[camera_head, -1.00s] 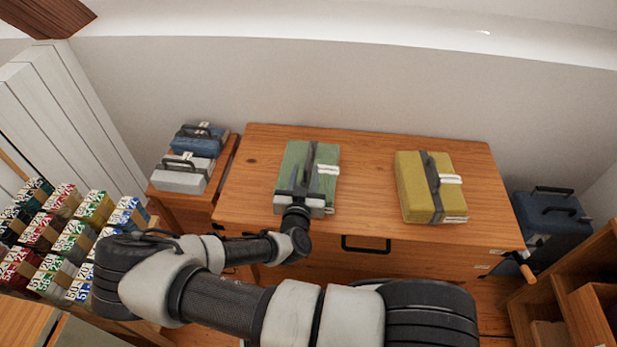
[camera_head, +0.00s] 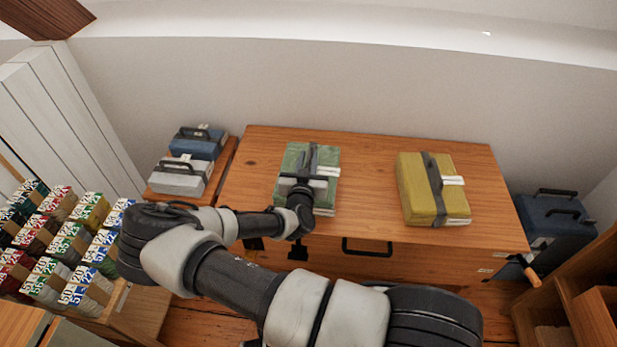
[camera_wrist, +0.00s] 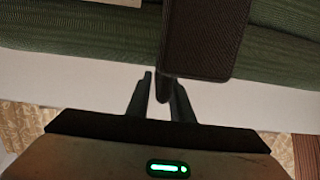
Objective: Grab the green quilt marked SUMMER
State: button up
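The green quilt (camera_head: 294,158) lies folded on the wooden chest, with a dark strap and handle along its middle and a white label at its right side. The label's lettering is too small to read. My gripper (camera_head: 305,172) is over the quilt, hiding part of it. In the wrist view the green quilt (camera_wrist: 90,32) fills the top, and the dark strap handle (camera_wrist: 203,38) reaches down to my gripper (camera_wrist: 162,84). Its two fingers stand apart on either side of the strap's narrow end; I see no clear contact.
A yellow quilt (camera_head: 413,187) with a similar strap lies on the right of the wooden chest (camera_head: 365,165). Blue and grey bundles (camera_head: 180,180) sit on a lower stand at left. A blue case (camera_head: 550,215) stands at right. Racks of labelled packets (camera_head: 60,245) stand at lower left.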

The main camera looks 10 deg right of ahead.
grip_shut()
dwell(1.0)
jog(key=shift+r, duration=0.1)
